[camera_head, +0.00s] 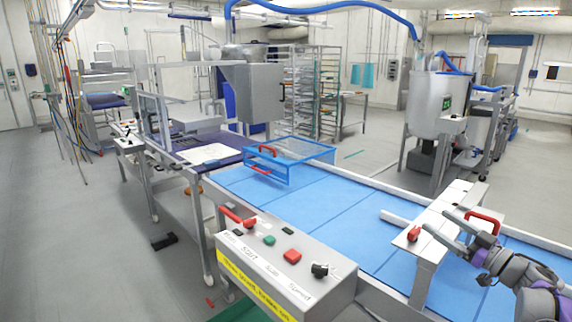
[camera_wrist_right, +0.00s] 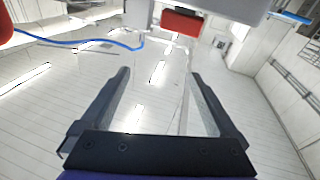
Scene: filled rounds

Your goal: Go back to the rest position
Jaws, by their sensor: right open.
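My right gripper (camera_head: 446,224) shows at the lower right of the head view, its arm coming in from the right edge. Its two fingers are apart and nothing shows between them. It appears over or beside a grey bridge plate (camera_head: 452,208) across the blue conveyor; I cannot tell whether it touches. In the right wrist view the open fingers (camera_wrist_right: 158,76) point towards the bright room, with no object between them. My left gripper is not in view.
The blue conveyor (camera_head: 330,212) carries a clear blue-framed cover (camera_head: 290,155) with red handles. A control box (camera_head: 285,262) with buttons stands in front. A red handle (camera_head: 483,221) is close to my right gripper. A steel vat (camera_head: 437,105) stands behind. Grey floor at left is mostly free.

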